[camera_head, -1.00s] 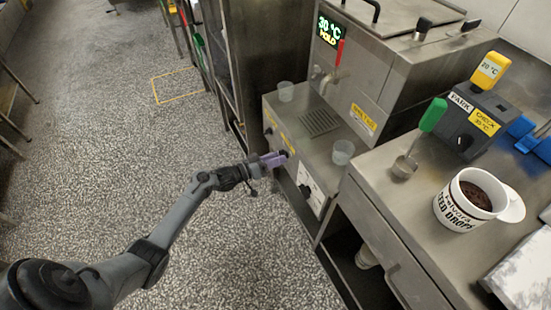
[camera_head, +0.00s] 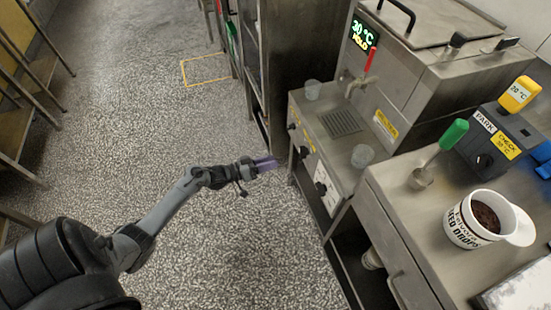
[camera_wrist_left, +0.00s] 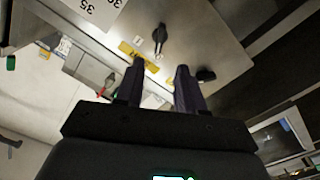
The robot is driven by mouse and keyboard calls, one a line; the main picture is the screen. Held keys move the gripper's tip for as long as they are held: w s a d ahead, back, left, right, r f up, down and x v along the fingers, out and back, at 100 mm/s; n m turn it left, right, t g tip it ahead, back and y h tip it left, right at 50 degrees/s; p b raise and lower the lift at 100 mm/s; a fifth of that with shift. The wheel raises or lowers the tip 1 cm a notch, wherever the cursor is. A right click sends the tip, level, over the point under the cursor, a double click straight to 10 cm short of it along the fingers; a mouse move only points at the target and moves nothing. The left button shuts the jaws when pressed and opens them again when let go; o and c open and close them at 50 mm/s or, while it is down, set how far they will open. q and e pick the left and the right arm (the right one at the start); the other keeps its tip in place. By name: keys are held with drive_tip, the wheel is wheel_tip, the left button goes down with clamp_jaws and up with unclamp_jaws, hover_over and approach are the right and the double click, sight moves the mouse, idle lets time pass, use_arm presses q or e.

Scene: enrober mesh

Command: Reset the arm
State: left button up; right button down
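My left arm reaches in from the left in the head view. Its gripper (camera_head: 266,163) is over the speckled floor, a little left of the steel machine front (camera_head: 318,165) and apart from it. In the left wrist view the two dark fingers (camera_wrist_left: 160,88) stand apart with nothing between them, so the gripper is open and empty. Beyond the fingers the wrist view shows the machine's steel panel (camera_wrist_left: 205,45) with a black knob (camera_wrist_left: 159,36) and a yellow label (camera_wrist_left: 138,57). My right gripper is not in view.
The counter at right holds a white tub (camera_head: 474,222), a green-handled tool (camera_head: 441,150) and a black stand (camera_head: 497,138). The floor (camera_head: 110,140) at left is open.

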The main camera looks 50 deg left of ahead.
use_arm(q)
drive_tip(key=shift+s, duration=0.15)
idle(0.3)
drive_tip(key=s+d+r+m+g+y+p, duration=0.1)
drive_tip(key=s+d+r+g+p, duration=0.15)
drive_tip(key=d+r+p, duration=0.35)
drive_tip(key=s+d+r+m+g+p, duration=0.15)
drive_tip(key=s+d+p, duration=0.25)
drive_tip(key=d, duration=0.5)
drive_tip(key=s+d+r+g+y+p, duration=0.1)
drive_tip(key=s+d+r+p, duration=0.35)
drive_tip(key=d, duration=0.25)
drive_tip(key=s+r+g+y+p, duration=0.2)
drive_tip(key=s+r+g+y, duration=0.15)
drive_tip(key=r, duration=0.55)
drive_tip(key=s+a+r+m+g+y, duration=0.1)
drive_tip(key=s+a+g, duration=0.1)
drive_tip(key=s+g, duration=0.45)
wheel_tip(320, 180, up, 38)
drive_tip(key=t+p, duration=0.2)
drive_tip(key=p, duration=3.5)
drive_tip(key=shift+s+f, duration=0.15)
drive_tip(key=shift+s, duration=0.25)
